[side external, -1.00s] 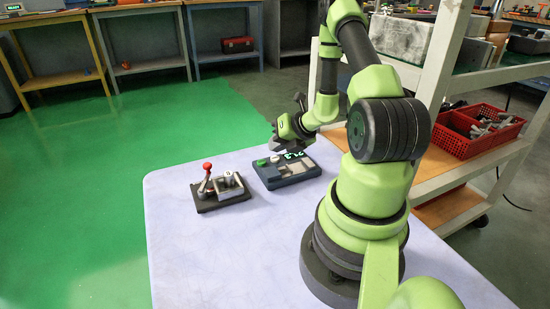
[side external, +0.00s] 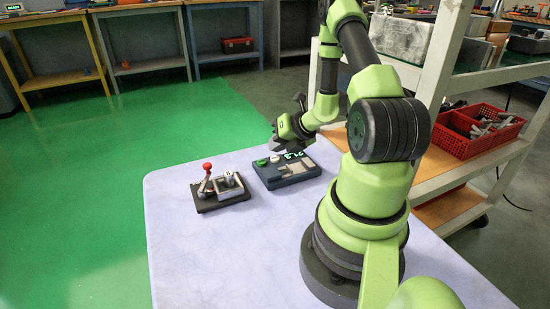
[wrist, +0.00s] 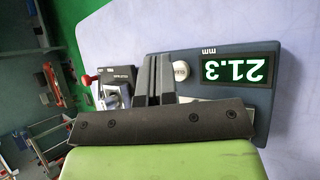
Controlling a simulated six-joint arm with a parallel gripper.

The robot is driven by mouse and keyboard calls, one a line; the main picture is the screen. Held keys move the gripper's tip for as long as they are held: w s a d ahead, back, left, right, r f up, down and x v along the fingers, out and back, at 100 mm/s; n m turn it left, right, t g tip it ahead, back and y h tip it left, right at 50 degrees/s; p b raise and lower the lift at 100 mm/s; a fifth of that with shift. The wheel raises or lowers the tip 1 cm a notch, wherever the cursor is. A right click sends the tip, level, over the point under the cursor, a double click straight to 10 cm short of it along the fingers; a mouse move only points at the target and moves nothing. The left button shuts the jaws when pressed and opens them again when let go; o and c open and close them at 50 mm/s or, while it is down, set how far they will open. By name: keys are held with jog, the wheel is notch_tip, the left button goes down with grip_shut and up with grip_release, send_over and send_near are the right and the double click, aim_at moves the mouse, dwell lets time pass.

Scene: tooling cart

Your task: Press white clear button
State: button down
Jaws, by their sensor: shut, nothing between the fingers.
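The dark blue gauge panel (side external: 300,175) lies on the table below my gripper. Its display (wrist: 234,69) reads 21.3 mm, upside down in the wrist view. A round white button (wrist: 180,70) sits beside the display, just right of my fingertips in that view. In the side view the white button (side external: 275,159) shows near a green button (side external: 261,163). My gripper (wrist: 153,75) is shut and empty, pointing down over the panel. I cannot tell its exact height above the panel. The gripper covers part of the panel in the wrist view.
A dark fixture with a red-ball lever (side external: 207,166) and a grey clamp stands left of the panel. The pale table (side external: 230,260) is clear in front. A white shelf cart with a red bin (side external: 465,140) stands at the right.

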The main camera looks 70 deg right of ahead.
aim_at(276, 157)
jog(key=shift+f, duration=0.1)
jog(key=shift+f, duration=0.3)
jog(key=shift+f, duration=0.4)
dwell(0.7)
jog(key=shift+r, duration=0.85)
jog(key=shift+r, duration=2.5)
